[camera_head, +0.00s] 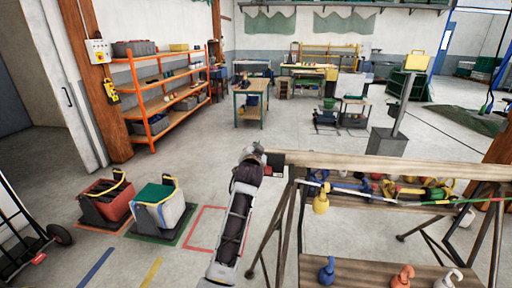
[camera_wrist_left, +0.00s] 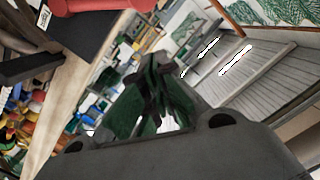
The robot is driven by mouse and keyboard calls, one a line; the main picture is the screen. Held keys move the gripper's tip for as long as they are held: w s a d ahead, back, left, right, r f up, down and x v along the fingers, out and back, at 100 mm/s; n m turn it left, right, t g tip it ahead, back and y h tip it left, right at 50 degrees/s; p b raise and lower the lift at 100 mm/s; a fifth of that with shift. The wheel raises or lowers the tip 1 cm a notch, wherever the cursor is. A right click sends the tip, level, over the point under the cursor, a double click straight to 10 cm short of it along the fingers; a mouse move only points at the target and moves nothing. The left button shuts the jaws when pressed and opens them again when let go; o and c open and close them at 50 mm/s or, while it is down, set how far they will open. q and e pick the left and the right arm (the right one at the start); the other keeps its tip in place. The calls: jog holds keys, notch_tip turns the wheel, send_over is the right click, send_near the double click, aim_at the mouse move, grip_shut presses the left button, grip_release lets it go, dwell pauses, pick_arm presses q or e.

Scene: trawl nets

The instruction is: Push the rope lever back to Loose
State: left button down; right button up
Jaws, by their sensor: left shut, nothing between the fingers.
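My left gripper (camera_head: 254,153) is at the left end of the wooden beam, next to a small dark block with some red on it (camera_head: 275,163). In the left wrist view the gripper's fingers (camera_wrist_left: 152,90) are together with nothing between them. That view also shows a red rounded part (camera_wrist_left: 98,5) on a black box (camera_wrist_left: 78,42) with a small white label (camera_wrist_left: 43,20), at the top left. These are likely the rope lever and its mount; the label's words are too small to read. The fingers look apart from the red part. My right gripper is not in view.
The wooden beam (camera_head: 390,163) stands on trestle legs. A rack of coloured floats and ropes (camera_head: 385,187) hangs along it. More hooked weights lie on a lower shelf (camera_head: 350,272). Two bins (camera_head: 105,197) (camera_head: 160,205) stand on the floor at left.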

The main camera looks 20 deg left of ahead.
pick_arm(q)
jog(key=v, duration=0.3)
dwell(0.7)
